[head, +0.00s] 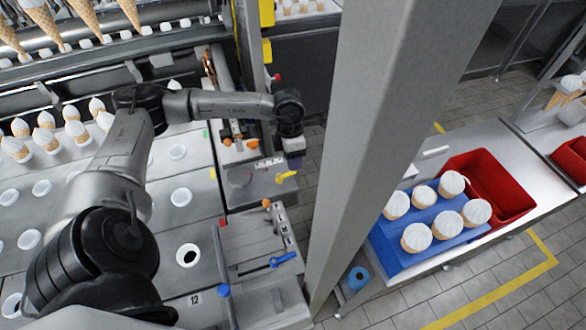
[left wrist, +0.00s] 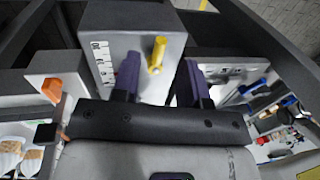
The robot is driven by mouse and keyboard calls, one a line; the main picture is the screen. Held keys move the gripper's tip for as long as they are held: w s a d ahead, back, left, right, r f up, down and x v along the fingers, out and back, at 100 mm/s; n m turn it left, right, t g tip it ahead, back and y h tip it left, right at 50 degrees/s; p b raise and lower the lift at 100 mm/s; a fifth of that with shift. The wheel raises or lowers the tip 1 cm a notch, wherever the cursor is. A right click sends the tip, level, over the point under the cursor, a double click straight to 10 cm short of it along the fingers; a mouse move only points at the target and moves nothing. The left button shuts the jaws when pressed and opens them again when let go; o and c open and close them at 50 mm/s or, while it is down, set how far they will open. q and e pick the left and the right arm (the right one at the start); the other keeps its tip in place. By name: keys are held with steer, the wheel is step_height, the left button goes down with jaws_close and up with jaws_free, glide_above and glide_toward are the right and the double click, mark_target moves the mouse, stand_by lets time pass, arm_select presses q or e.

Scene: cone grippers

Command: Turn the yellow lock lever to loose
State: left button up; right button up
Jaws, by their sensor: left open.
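The yellow lock lever (head: 286,177) shows in the head view on the side of a grey block, just below my left gripper (head: 293,160). In the left wrist view the yellow lever (left wrist: 157,54) stands out from a grey box face (left wrist: 117,45) beside a printed scale. The two dark purple fingers of my left gripper (left wrist: 162,75) are open, and the lever shows in the gap between them. I cannot tell whether either finger touches it. The scale's loose and tight marks are too small to read. My right gripper is not in view.
A blue lever (head: 284,259) and a blue knob (head: 224,291) sit on the nearer block. Orange knobs (head: 227,143) are close by. A grey post (head: 370,130) rises just right of the gripper. A blue tray (head: 420,255) of cones stands farther right.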

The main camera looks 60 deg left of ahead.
mark_target(287, 175)
arm_select(q)
steer(key=shift+d+f, duration=0.2)
steer(key=shift+f, duration=0.85)
steer(key=shift+d+f, duration=0.2)
steer(key=shift+f, duration=0.8)
jaws_close()
